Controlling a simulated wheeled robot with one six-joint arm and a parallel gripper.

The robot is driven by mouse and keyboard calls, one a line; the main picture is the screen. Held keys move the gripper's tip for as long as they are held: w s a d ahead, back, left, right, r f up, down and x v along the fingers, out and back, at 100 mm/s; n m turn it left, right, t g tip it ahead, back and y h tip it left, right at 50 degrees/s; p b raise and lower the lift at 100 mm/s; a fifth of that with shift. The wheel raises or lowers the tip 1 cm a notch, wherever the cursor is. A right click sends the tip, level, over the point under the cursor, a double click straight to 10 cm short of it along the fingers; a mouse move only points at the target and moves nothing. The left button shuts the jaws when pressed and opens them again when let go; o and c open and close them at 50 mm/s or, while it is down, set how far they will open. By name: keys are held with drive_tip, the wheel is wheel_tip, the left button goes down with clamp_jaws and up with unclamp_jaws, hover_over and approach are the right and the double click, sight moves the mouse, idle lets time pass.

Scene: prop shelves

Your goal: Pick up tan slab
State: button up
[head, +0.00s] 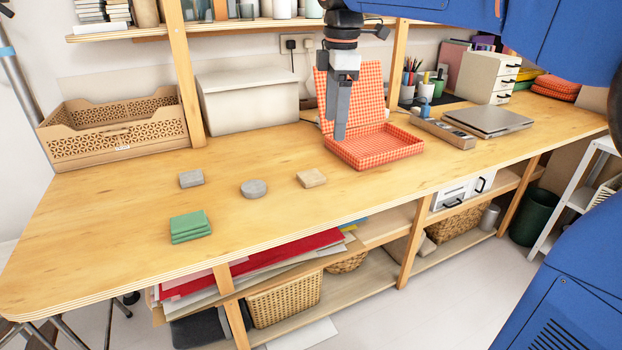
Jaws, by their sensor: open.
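The tan slab (311,178) is a small flat block lying on the wooden workbench (120,225), near the middle of its front half. My gripper (339,132) points downward above the bench, to the right of the slab and higher, apart from it. It hangs in front of the open red checked box (385,150) and hides part of it. The gripper is open, with nothing seen between its fingers, though they overlap from this angle.
A round grey slab (254,189) and a grey block (191,178) lie left of the tan slab. Green slabs (190,227) are stacked near the front edge. A wooden crate (110,135) and a white box (248,103) stand behind.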

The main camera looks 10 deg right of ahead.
drive_tip(key=w+a+r+n, duration=0.1)
drive_tip(key=w+a+n, duration=0.2)
drive_tip(key=w+a, duration=0.1)
hover_over(311, 175)
drive_tip(key=shift+n+g, duration=0.4)
drive_tip(key=f, duration=1.1)
drive_tip(key=shift+a+f, duration=0.2)
drive_tip(key=shift+a, duration=0.05)
drive_tip(key=shift+d+f, duration=0.2)
drive_tip(key=shift+f, duration=2.5)
drive_tip(key=c, duration=1.2)
